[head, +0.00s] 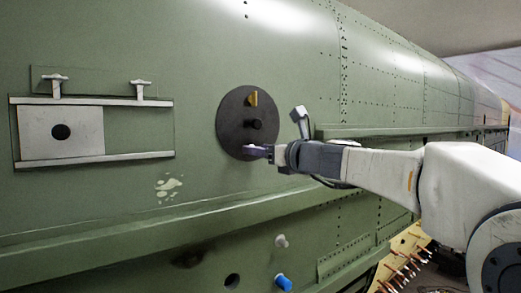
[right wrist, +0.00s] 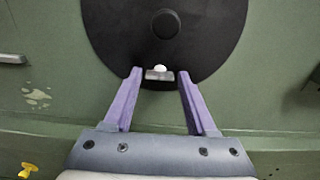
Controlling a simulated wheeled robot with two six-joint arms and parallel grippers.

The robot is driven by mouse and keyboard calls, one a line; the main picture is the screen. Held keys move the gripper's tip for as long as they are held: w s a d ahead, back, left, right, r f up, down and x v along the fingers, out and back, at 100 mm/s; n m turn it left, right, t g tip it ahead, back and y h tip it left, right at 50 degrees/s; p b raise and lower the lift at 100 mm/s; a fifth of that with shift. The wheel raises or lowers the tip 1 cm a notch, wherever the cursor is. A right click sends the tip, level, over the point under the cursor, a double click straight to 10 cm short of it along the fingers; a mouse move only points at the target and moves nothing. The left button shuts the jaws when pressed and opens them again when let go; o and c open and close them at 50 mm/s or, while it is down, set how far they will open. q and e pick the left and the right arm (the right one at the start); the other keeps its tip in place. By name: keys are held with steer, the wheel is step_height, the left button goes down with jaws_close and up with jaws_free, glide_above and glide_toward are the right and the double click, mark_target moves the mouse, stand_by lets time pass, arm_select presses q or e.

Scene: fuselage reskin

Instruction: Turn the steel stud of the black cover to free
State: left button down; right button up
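The black cover (head: 232,110) is a round disc on the green fuselage side, with a black knob (head: 257,124) at its middle and a yellow piece (head: 253,98) above that. In the right wrist view the cover (right wrist: 110,35) fills the top. A small steel stud (right wrist: 158,75) with a white dot sits near its lower edge. My right gripper (right wrist: 160,72) is open, its purple fingers either side of the stud with gaps left and right. In the head view the right gripper (head: 257,151) is at the cover's lower edge, hiding the stud. My left gripper is out of view.
Left of the cover are two rails (head: 90,157) with a pale plate (head: 35,135) between them. A green ledge (head: 150,222) runs below. Under it are a grey knob (head: 281,241) and a blue knob (head: 283,282). A yellow piece (right wrist: 27,170) shows low in the right wrist view.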

jaws_close()
steer(key=shift+n+b, duration=5.65)
steer(key=shift+n, duration=3.25)
steer(key=o, duration=0.5)
jaws_free()
